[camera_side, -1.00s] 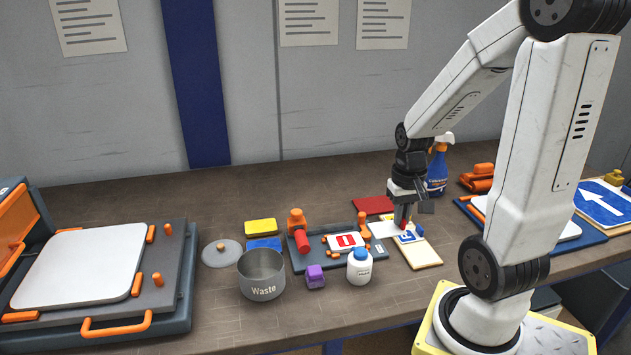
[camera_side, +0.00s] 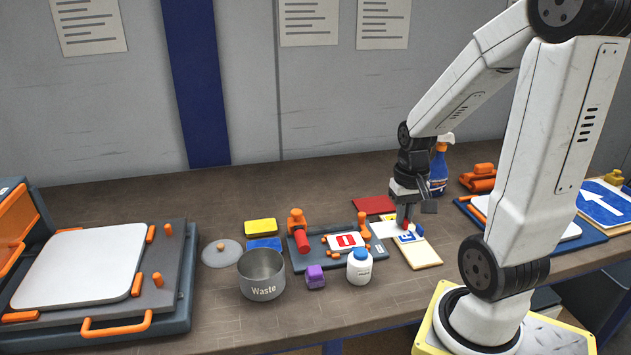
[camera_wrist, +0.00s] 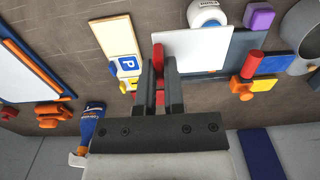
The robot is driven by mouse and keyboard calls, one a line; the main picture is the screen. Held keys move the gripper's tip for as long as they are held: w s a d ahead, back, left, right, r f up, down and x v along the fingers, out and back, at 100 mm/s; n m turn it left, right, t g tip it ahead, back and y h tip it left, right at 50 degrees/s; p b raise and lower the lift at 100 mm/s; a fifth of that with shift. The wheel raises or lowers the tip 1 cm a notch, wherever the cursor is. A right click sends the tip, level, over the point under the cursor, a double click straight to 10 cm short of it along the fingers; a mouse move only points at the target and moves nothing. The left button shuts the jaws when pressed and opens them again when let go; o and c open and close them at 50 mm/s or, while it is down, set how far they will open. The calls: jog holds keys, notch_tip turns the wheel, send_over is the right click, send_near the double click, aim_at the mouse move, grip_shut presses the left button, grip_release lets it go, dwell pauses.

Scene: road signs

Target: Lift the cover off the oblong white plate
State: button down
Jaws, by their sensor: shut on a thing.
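My gripper (camera_side: 404,222) points down over the right middle of the bench. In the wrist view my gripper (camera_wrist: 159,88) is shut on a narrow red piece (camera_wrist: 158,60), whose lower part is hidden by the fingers. A flat white oblong panel (camera_wrist: 195,52) lies right beside the fingers in the wrist view. It also shows as a white panel (camera_side: 382,228) left of the fingers in the side view. I cannot tell whether this is the cover or the plate, or whether the red piece is joined to it. A blue-and-white sign (camera_side: 410,238) lies close to the fingers.
A cream board (camera_side: 424,255) lies under the blue-and-white sign. A dark tray (camera_side: 310,262) stands to the left, with a white bottle (camera_side: 359,268) and waste pot (camera_side: 262,278) in front. A red sheet (camera_side: 373,205) and spray bottle (camera_side: 438,172) are behind.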

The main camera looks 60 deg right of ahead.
jog(key=shift+r, duration=0.25)
jog(key=shift+r, duration=0.35)
jog(key=shift+r, duration=0.35)
jog(key=shift+r, duration=0.65)
